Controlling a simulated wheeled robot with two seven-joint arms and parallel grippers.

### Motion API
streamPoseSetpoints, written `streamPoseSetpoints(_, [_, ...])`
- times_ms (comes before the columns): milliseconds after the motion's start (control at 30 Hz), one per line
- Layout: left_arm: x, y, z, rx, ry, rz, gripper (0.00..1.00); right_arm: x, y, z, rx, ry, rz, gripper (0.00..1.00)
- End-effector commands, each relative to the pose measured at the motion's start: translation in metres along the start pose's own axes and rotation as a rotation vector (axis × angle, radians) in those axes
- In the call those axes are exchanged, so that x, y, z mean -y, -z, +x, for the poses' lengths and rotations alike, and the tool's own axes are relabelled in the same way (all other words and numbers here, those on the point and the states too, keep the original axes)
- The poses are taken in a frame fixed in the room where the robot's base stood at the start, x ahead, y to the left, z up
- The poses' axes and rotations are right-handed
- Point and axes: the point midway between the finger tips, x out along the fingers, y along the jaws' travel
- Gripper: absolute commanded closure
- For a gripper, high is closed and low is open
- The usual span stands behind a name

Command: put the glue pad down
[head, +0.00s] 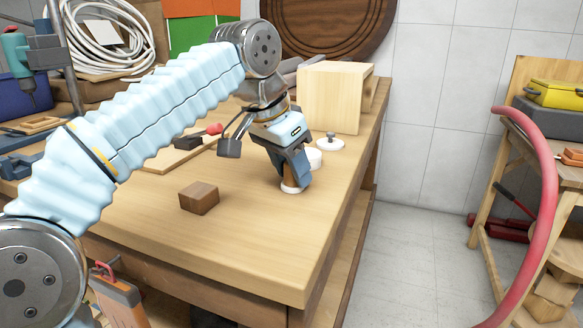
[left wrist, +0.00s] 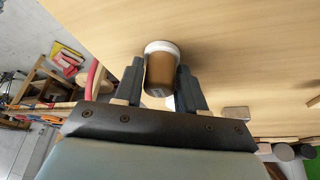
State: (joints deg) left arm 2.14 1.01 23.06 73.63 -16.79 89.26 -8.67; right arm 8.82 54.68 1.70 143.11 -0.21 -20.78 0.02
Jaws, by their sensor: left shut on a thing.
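My left gripper (head: 291,180) is shut on a small round brown thing with a white end, which I take as the glue pad (left wrist: 160,70). In the left wrist view it sits between the two fingers, white end outward. In the head view only a little of the glue pad (head: 289,188) shows below the fingers, low over the workbench (head: 255,225) near its right edge. I cannot tell whether it touches the top. My right gripper is not in view.
A brown block (head: 199,198) lies on the bench to the left. A white disc with a knob (head: 330,143) and a pale wooden box (head: 333,97) stand behind the gripper. Bare bench top lies in front. A red hose (head: 547,190) arches at the right.

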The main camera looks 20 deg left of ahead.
Motion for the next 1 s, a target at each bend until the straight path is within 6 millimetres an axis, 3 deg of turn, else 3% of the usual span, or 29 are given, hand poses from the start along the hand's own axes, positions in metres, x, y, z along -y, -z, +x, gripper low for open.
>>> streamPoseSetpoints(67, [0.0,-0.001,0.003,0.0,0.0,0.0,0.84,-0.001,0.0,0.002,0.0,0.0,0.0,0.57])
streamPoseSetpoints(100, [0.0,-0.001,0.002,0.0,0.0,0.0,0.54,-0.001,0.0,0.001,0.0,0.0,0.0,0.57])
streamPoseSetpoints(233, [0.0,-0.001,0.002,0.0,0.0,0.0,0.34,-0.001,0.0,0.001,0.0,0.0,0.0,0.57])
streamPoseSetpoints(600, [0.0,0.001,-0.006,-0.002,0.0,0.0,0.34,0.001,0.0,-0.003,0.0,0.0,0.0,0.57])
streamPoseSetpoints(1000, [0.0,0.003,-0.093,-0.003,-0.001,0.002,0.34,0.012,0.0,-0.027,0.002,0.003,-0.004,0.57])
